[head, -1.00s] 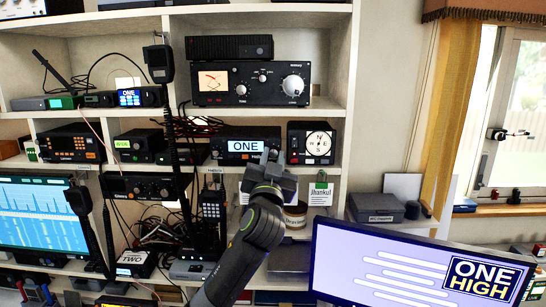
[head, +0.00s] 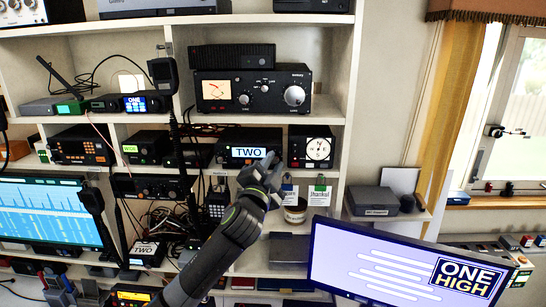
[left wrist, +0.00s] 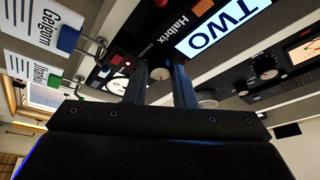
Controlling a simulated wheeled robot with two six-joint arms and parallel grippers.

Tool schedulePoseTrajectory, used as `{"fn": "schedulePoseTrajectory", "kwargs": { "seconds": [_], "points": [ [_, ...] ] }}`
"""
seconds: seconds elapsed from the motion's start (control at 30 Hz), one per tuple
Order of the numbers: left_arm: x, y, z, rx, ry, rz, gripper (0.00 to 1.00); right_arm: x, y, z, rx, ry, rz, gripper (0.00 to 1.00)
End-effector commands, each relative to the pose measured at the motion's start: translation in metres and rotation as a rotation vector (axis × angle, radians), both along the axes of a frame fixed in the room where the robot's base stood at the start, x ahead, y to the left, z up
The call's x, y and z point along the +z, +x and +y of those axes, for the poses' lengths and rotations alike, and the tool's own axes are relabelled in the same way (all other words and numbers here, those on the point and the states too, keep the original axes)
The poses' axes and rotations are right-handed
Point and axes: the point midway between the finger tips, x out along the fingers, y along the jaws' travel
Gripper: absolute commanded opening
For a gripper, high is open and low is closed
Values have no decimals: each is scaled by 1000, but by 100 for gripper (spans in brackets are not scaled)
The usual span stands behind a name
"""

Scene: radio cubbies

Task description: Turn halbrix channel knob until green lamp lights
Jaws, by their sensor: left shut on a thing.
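The Halbrix radio (head: 230,152) is a black box on the middle shelf. Its lit display (head: 248,152) reads TWO. The radio also shows close up in the left wrist view (left wrist: 166,38), with its name and a channel label on its face. My left gripper (head: 270,165) is at the lower right of the radio's front, shut on the channel knob, which the fingers mostly hide. In the left wrist view, the two fingers (left wrist: 163,82) reach to the face below the channel label. I see no lit green lamp on the radio. My right gripper is not in view.
A compass-dial unit (head: 312,148) stands just right of the radio. A larger radio with a meter (head: 254,92) is on the shelf above. Hanging tags (head: 319,195) are below. A monitor (head: 400,265) reading ONE HIGH stands in front at the right.

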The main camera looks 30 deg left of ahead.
Motion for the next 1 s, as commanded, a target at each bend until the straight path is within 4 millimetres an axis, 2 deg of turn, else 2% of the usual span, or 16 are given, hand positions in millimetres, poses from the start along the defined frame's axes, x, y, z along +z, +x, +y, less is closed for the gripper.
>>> {"fn": "schedulePoseTrajectory", "kwargs": {
  "seconds": [0.13, 0.57, 0.6, 0.73, 1.0],
  "points": [
    [1, 0, 0, 2, 24, 15, 0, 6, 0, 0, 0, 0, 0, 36],
    [0, 0, 0, 1, 31, 19, 0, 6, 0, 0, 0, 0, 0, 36],
    [0, 0, 0, 1, 31, 19, 27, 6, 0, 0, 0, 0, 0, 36],
    [0, 0, 0, 1, 30, 19, 44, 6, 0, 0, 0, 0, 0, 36],
    [0, 0, 0, 0, 29, 18, 45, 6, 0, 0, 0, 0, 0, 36]
  ]
}}
